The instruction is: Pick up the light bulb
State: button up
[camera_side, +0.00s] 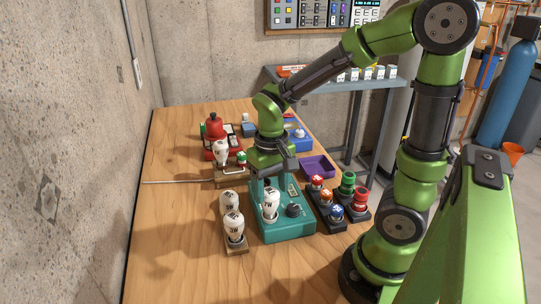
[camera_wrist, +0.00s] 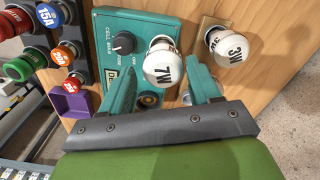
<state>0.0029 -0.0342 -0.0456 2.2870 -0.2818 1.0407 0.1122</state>
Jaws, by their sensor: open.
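A white light bulb marked 7W (camera_side: 269,204) stands upright on the teal tester box (camera_side: 285,228), left of its black knob. In the wrist view this bulb (camera_wrist: 163,66) shows ahead of and between the tips of my gripper (camera_wrist: 162,82). The fingers are open, apart and empty. In the side view my gripper (camera_side: 272,172) hangs over the back of the teal box. Two more white bulbs stand on a wooden holder: one marked 3W (camera_side: 233,224) and another (camera_side: 229,201) behind it. A further bulb (camera_side: 221,152) stands farther back.
Colored knob-like fuses (camera_side: 334,210) stand in dark holders right of the teal box. A purple tray (camera_side: 318,167) lies behind them. A red device (camera_side: 214,130) and a blue bin (camera_side: 297,135) are at the back. A thin rod (camera_side: 180,182) lies left. The front-left tabletop is clear.

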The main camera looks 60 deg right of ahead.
aim_at(271, 205)
jog(key=shift+a+f, duration=0.2)
jog(key=shift+f, duration=2.55)
jog(key=shift+c, duration=0.4)
jog(key=c, duration=0.8)
notch_tip(271, 205, up, 10)
jog(key=shift+r, duration=0.1)
